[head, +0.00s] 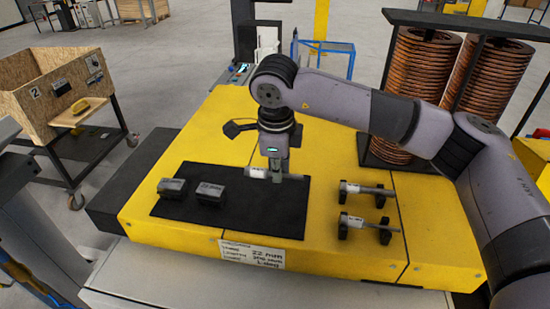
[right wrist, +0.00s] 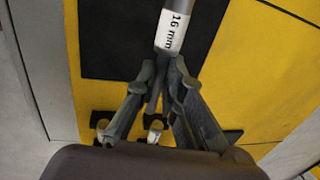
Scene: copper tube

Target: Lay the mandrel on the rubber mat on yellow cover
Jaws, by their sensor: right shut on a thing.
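My right gripper (head: 278,172) is shut on a mandrel (head: 257,173), a grey rod with a white label, at the upper right part of the black rubber mat (head: 270,215) on the yellow cover (head: 330,140). In the right wrist view the fingers (right wrist: 160,80) close around the mandrel's thin shaft, and its label (right wrist: 172,30) reads "16 mm". The mandrel lies about level over the mat; I cannot tell whether it touches. Two other mandrels, an upper one (head: 368,189) and a lower one (head: 370,223), rest on black holders to the right of the mat. My left gripper is not in view.
Two dark grey blocks, one (head: 172,188) and another (head: 210,193), sit on the mat's left part. A paper label (head: 252,254) is on the cover's front edge. Copper coils (head: 415,90) stand behind at right. A wooden crate (head: 60,85) on a cart stands at left.

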